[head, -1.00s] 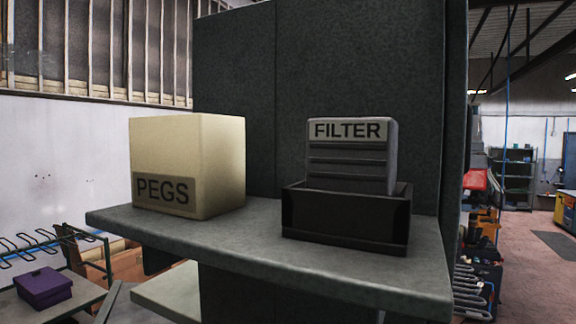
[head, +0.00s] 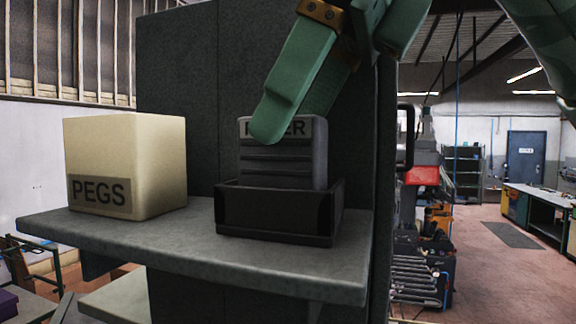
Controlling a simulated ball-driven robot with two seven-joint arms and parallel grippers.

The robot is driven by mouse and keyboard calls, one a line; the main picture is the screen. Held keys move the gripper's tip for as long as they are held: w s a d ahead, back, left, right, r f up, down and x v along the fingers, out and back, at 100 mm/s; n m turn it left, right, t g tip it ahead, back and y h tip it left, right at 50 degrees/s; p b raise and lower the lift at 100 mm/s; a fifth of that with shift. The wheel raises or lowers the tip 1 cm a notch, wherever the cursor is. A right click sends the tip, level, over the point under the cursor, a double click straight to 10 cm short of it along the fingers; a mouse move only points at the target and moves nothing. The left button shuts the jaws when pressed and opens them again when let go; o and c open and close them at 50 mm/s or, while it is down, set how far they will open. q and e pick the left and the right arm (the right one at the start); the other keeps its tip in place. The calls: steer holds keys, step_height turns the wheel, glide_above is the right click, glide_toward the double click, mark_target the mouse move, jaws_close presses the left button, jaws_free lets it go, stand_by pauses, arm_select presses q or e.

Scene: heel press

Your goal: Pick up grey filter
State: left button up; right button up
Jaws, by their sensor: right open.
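The grey filter (head: 284,165) is a ribbed block with a FILTER label near its top. It stands upright in a black open tray (head: 274,214) on the grey shelf. My right gripper (head: 287,122) comes down from the top right in green, with its jaws open. Its near finger overlaps the filter's top left and covers part of the label. The other finger is mostly hidden behind it. I cannot tell whether the gripper touches the filter. My left gripper is not in view.
A cream box marked PEGS (head: 126,163) stands left of the tray on the grey shelf (head: 190,250), with a gap between them. A dark panel (head: 190,90) rises behind the shelf. The shelf's front edge is bare.

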steer(key=shift+w+a+f, duration=0.2)
steer(key=shift+a+f, duration=0.15)
steer(key=shift+f, duration=0.25)
steer(key=shift+w+a+f, duration=0.2)
steer(key=shift+a+f, duration=0.15)
steer(key=shift+a, duration=0.05)
steer(key=shift+s+d, duration=0.15)
steer(key=c, duration=1.1)
steer(key=shift+r, duration=0.15)
step_height(320, 180, up, 9)
steer(key=shift+r, duration=0.15)
step_height(320, 180, up, 4)
steer(key=shift+f, duration=0.2)
